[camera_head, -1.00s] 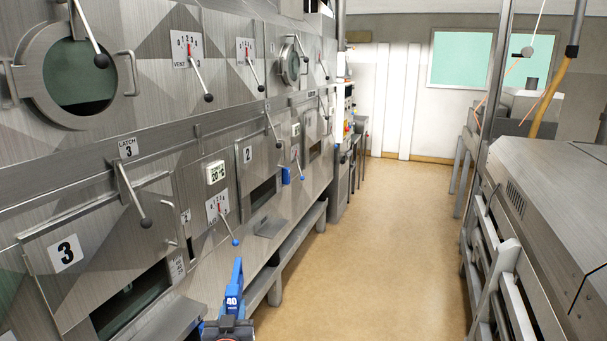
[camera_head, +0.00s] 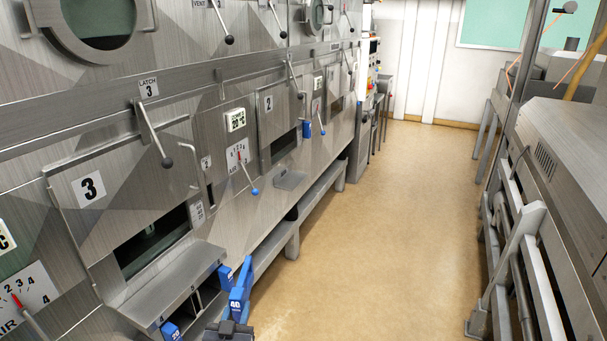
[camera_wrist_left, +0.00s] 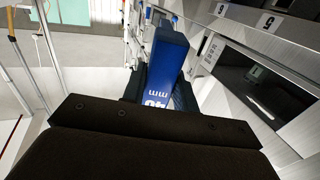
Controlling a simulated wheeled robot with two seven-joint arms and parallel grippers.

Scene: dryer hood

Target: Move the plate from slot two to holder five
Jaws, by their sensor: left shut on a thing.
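A blue plate marked 40 (camera_head: 240,292) stands upright at the bottom of the head view. My left gripper (camera_head: 232,325) is shut on its lower part. In the left wrist view the blue plate (camera_wrist_left: 167,62), with "40 mm" on it, sits between the dark fingers of the left gripper (camera_wrist_left: 160,95). A slotted metal rack (camera_head: 205,297) lies just left of the held plate, with a blue piece (camera_head: 225,276) at its far end and a blue piece marked 20 (camera_head: 170,331) nearer. My right gripper is not in view.
A metal ledge (camera_head: 165,288) juts out below the open window of door 3 (camera_head: 150,245), close left of the plate. A blue-knobbed lever (camera_head: 254,191) sticks out beyond. The tan floor (camera_head: 370,230) is clear. A railed machine (camera_head: 555,160) stands at right.

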